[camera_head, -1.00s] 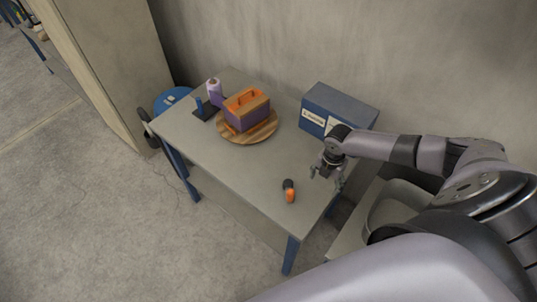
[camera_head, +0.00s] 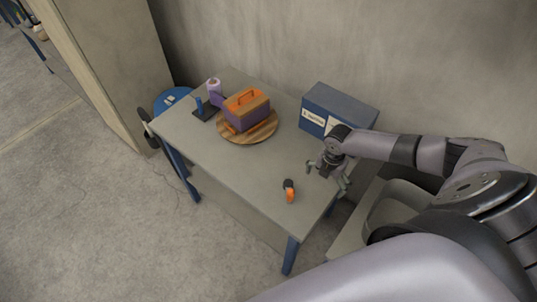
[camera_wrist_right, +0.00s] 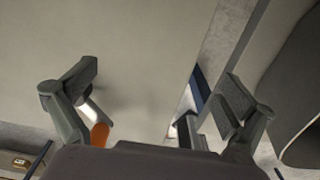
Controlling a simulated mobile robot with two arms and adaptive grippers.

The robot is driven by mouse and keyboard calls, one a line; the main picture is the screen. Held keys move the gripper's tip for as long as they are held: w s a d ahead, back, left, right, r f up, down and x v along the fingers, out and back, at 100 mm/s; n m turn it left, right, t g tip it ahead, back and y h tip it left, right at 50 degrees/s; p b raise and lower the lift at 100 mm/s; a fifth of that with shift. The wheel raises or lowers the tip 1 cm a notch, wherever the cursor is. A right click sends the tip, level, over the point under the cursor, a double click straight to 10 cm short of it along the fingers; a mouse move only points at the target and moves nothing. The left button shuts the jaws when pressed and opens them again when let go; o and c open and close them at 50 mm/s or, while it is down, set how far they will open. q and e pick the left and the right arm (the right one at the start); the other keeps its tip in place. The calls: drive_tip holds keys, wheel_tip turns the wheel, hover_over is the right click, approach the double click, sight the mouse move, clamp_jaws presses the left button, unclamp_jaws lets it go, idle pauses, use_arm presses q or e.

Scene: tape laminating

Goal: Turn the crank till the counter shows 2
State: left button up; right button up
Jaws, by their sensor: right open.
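A box with a purple lower part, an orange top and an orange handle (camera_head: 246,108) sits on a round wooden board (camera_head: 263,134) toward the back of the table. A purple-and-white roll on a dark base (camera_head: 214,88) stands just left of it, beside a small blue upright piece. I cannot make out a crank or a counter on any of these. My right gripper (camera_head: 328,176) is open and empty above the table's right edge, in front of the blue box. Its spread fingers show in the right wrist view (camera_wrist_right: 160,85) with nothing between them. My left gripper is out of view.
A blue box with a white label (camera_head: 338,108) stands at the table's back right. An orange-and-black item (camera_head: 290,192) lies near the front right, left of my right gripper. The table's (camera_head: 215,152) front middle is clear. A blue round stool (camera_head: 170,98) is beyond the left end.

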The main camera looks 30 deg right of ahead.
wheel_tip(320, 180, up, 10)
drive_tip(key=p, duration=0.8)
drive_tip(key=shift+s, duration=0.1)
